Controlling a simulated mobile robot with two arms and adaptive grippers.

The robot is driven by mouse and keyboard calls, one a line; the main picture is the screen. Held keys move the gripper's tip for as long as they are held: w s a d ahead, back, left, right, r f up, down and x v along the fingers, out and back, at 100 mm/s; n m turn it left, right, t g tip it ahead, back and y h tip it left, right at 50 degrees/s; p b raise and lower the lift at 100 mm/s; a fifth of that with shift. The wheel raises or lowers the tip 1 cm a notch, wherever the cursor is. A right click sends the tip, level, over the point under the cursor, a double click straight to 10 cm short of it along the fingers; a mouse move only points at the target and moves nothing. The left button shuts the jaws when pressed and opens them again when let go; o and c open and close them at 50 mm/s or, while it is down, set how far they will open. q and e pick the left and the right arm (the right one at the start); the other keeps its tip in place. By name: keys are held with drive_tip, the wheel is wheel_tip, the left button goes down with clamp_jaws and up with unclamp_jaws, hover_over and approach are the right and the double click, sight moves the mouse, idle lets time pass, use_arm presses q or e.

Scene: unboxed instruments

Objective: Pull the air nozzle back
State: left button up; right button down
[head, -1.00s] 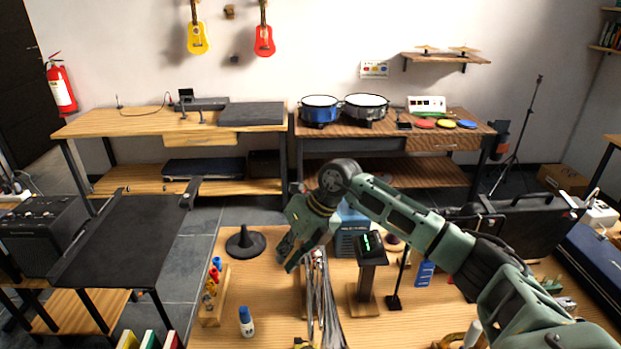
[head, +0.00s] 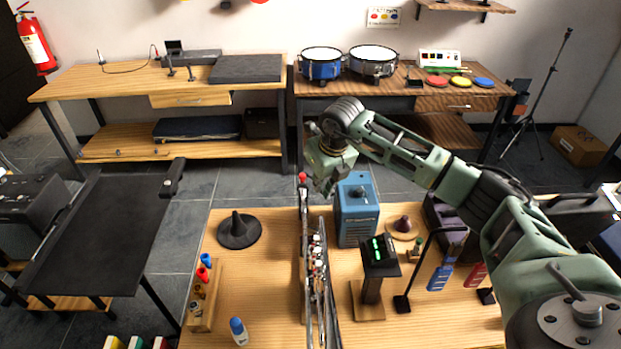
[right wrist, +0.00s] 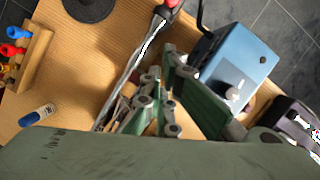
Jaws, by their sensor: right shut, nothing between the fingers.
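A long metal rail (head: 318,265) runs away from me along the wooden table, with a red tip (head: 303,177) at its far end; in the right wrist view the red tip (right wrist: 172,4) is at the top edge. A blue box (head: 357,212) stands just right of the rail; it also shows in the right wrist view (right wrist: 232,62). I cannot tell which part is the air nozzle. My right gripper (head: 326,188) is shut and empty, above the rail's far end and beside the blue box. In the right wrist view its fingers (right wrist: 160,88) lie between rail and box. My left gripper is out of view.
A black cone on a round base (head: 239,230), a rack with coloured pieces (head: 201,293) and a small bottle (head: 239,331) stand left of the rail. A display on a stand (head: 379,251) and a lamp-like stand (head: 402,303) are to the right.

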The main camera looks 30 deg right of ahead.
sight(303, 182)
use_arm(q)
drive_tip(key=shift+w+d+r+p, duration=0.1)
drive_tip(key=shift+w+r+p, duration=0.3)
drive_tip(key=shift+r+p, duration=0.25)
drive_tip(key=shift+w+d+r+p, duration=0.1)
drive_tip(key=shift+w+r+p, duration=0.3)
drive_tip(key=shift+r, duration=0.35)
use_arm(e)
drive_tip(key=w+f, duration=0.4)
drive_tip(key=w, duration=0.1)
